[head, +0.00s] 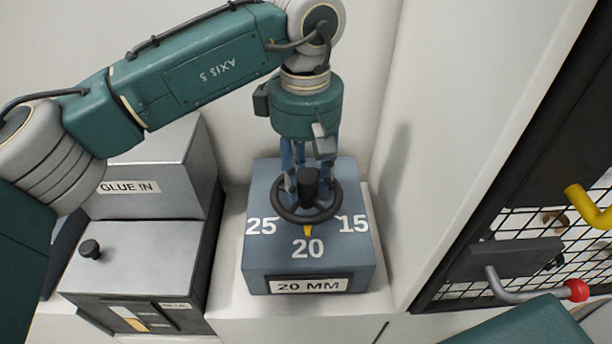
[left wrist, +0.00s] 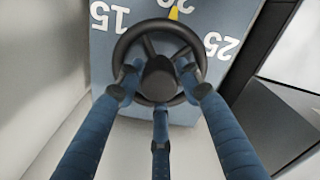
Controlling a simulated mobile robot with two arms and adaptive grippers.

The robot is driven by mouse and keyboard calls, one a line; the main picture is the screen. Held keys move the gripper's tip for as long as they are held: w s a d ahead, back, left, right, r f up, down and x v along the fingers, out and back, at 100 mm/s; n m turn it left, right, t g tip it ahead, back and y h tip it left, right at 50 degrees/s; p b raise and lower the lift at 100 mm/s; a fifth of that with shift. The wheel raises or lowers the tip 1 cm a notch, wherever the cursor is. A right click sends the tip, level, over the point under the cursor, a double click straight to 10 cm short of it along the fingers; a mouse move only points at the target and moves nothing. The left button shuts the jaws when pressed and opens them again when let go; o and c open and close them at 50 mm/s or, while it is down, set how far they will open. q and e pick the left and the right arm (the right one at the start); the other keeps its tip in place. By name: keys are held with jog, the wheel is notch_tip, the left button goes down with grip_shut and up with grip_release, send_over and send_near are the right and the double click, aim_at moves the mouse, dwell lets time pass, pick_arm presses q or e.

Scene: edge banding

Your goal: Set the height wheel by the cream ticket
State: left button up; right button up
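The black height wheel (head: 333,209) sits on top of a blue-grey box (head: 258,262) marked 25, 20 and 15. The yellow pointer (head: 309,231) at the wheel's front edge lines up with 20. A pale plate (head: 308,286) on the box front reads "20 MM". I cannot make out a separate cream ticket. My left gripper (head: 306,183) points down at the wheel. In the left wrist view, its three blue fingers (left wrist: 160,105) are spread around the wheel's hub (left wrist: 160,77), with gaps to it; contact with the rim is unclear. My right gripper is out of view.
A grey glue unit (head: 150,250) with a "GLUE IN" label and a black knob (head: 90,249) stands left of the box. At right are a dark mesh door (head: 530,235), a red-tipped handle (head: 525,292) and a yellow handle (head: 588,207). A white wall stands close behind.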

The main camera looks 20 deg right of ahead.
pick_arm(q)
jog(key=c, duration=0.5)
jog(key=shift+c, duration=0.2)
jog(key=shift+n+b, duration=0.5)
jog(key=shift+n, duration=0.1)
jog(key=shift+f+n+b, duration=0.1)
jog(key=shift+n+b, duration=0.7)
jog(key=shift+n, duration=0.3)
jog(key=n+b, duration=0.2)
jog(key=n, duration=0.2)
jog(key=shift+n, duration=0.3)
jog(key=shift+n+b, duration=0.7)
jog(key=shift+n, duration=1.2)
jog(key=shift+r, duration=0.2)
jog(key=o, duration=1.1)
